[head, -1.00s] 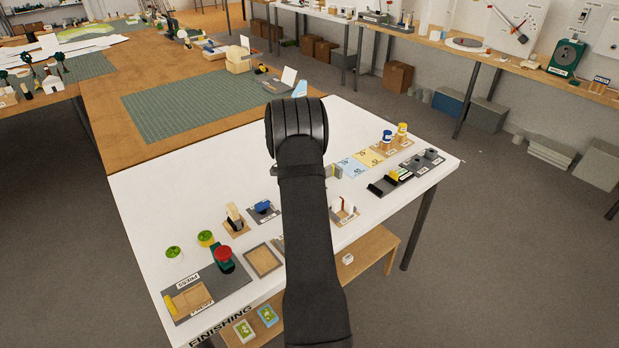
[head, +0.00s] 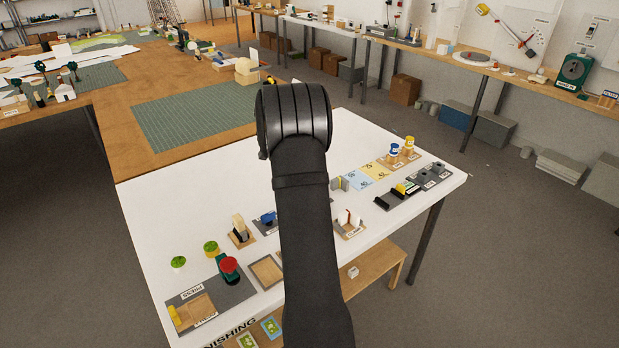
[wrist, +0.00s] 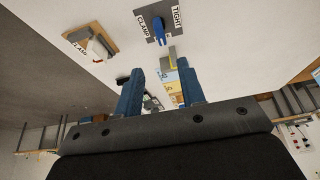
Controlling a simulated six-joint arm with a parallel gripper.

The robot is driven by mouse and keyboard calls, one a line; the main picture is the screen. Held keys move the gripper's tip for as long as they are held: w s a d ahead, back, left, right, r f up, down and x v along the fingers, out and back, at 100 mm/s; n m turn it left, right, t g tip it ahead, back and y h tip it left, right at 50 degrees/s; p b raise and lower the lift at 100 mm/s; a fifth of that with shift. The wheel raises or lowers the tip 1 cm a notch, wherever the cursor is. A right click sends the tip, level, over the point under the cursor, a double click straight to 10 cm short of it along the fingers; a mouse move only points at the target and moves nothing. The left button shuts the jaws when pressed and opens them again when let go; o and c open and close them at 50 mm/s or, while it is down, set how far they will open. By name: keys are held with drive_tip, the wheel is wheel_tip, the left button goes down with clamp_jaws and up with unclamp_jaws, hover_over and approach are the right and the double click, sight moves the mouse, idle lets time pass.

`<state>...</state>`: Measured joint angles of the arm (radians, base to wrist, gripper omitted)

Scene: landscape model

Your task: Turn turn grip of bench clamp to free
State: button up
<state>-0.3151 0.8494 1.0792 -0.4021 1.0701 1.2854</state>
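The bench clamp shows in the wrist view as a blue grip (wrist: 159,30) on a grey plate (wrist: 181,22) with the labels CLAMP and TIGHT. The plate lies on the white table. My gripper (wrist: 160,88) has two blue fingers, spread apart with nothing held between them. The clamp is beyond the fingertips, apart from them.
A wooden base with a white piece (wrist: 97,48) is left of the clamp. A grey and yellow upright piece (wrist: 171,60) stands close to it. In the head view, a red-topped press (head: 229,266) and an empty wooden tray (head: 267,272) are at the front left.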

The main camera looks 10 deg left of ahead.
drive_tip(key=v, duration=0.3)
drive_tip(key=shift+s+a+r, duration=0.15)
drive_tip(key=shift+r, duration=0.2)
drive_tip(key=x, duration=1.7)
drive_tip(key=shift+f, duration=0.15)
